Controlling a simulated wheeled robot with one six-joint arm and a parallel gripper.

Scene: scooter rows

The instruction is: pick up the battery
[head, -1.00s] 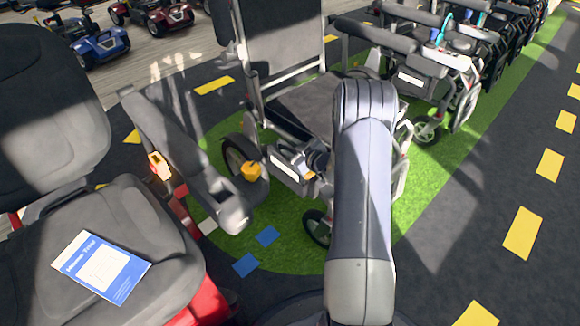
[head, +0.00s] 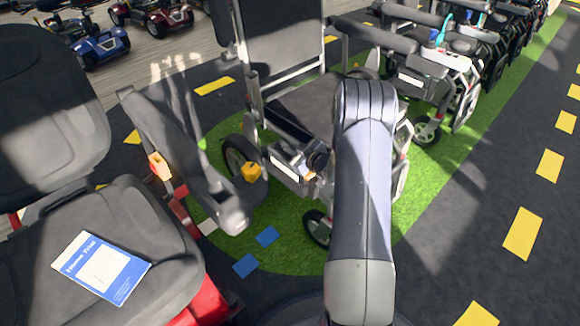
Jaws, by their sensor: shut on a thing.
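The battery (head: 284,165), a grey box with a pale label on its face, is at the side of the nearest wheelchair (head: 300,105), below its seat. My gripper (head: 309,163), small and dark, is at the battery's right end and shut on it. My arm hides part of the gripper and the wheelchair's right side. I cannot tell whether the battery still touches the wheelchair frame.
More wheelchairs (head: 430,70) line the green strip behind. The dark floor on the right is clear.

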